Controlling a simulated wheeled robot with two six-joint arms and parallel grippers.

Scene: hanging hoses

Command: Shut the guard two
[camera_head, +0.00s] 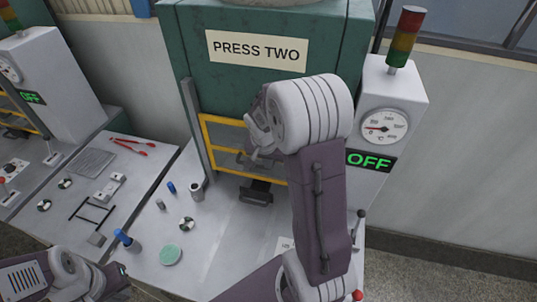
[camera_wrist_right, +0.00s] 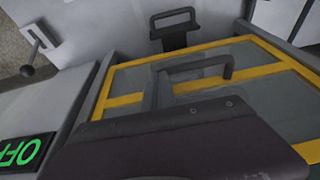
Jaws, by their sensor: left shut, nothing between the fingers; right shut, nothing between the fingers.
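The guard of press two, a clear panel in a yellow frame (camera_head: 209,146), sits low in its side rails below the "PRESS TWO" sign. Its bottom bar is close to the bench; I cannot tell if it touches. It also fills much of the right wrist view (camera_wrist_right: 126,100). Its black handle (camera_head: 257,191) sticks out at the bottom edge and shows at the top in the right wrist view (camera_wrist_right: 175,32). My right gripper (camera_head: 247,158) is shut and empty in front of the panel, above the handle, partly hidden by my wrist. My left gripper (camera_head: 120,269) is shut and empty at lower left.
A control box with a gauge (camera_head: 384,126) and a green OFF display (camera_head: 370,161) stands right of the press. A lever (camera_head: 357,226) is below it. Small parts, a blue-topped item (camera_head: 126,240) and a green disc (camera_head: 171,255) lie on the bench at left.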

